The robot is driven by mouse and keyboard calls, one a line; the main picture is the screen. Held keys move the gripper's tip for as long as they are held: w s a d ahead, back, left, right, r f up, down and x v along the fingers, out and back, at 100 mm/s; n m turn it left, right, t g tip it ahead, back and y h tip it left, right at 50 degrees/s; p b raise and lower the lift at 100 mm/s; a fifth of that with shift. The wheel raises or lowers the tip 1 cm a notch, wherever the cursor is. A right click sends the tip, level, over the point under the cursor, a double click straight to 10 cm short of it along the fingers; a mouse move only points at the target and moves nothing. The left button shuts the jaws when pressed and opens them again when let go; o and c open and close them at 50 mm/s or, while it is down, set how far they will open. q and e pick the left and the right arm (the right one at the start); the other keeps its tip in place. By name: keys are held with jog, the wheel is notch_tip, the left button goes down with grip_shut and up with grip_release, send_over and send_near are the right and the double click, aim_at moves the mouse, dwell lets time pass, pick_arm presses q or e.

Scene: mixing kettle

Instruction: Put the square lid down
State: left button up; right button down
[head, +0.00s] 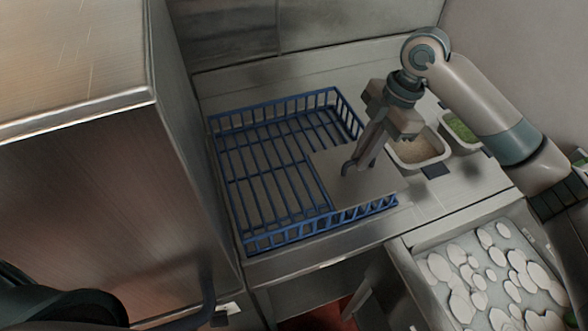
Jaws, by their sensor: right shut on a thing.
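The square lid (362,191) is a flat grey plate over the right part of the blue wire rack (222,160). My right gripper (352,165) comes down from above and is shut on the lid, near its middle. The fingers and wrist cover part of the lid's far right side. I cannot tell whether the lid touches the rack or hangs just above it. My left gripper is not in view.
The left part of the rack is empty. White containers with a tan filling (420,148) and a green filling (460,127) stand right of the rack. A tray of pale slices (490,270) is at lower right. A tall metal cabinet (90,190) stands at left.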

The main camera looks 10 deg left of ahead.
jog(key=shift+s+a, duration=0.35)
jog(key=shift+s, duration=0.5)
jog(key=shift+w+a+f, duration=0.2)
jog(key=shift+a, duration=0.3)
jog(key=w+a+f+p, duration=0.3)
jog(key=a+f, duration=0.3)
jog(key=a, duration=0.4)
jog(key=shift+w+f+p, duration=0.15)
jog(key=shift+f+p, duration=0.15)
jog(key=shift+p, duration=0.5)
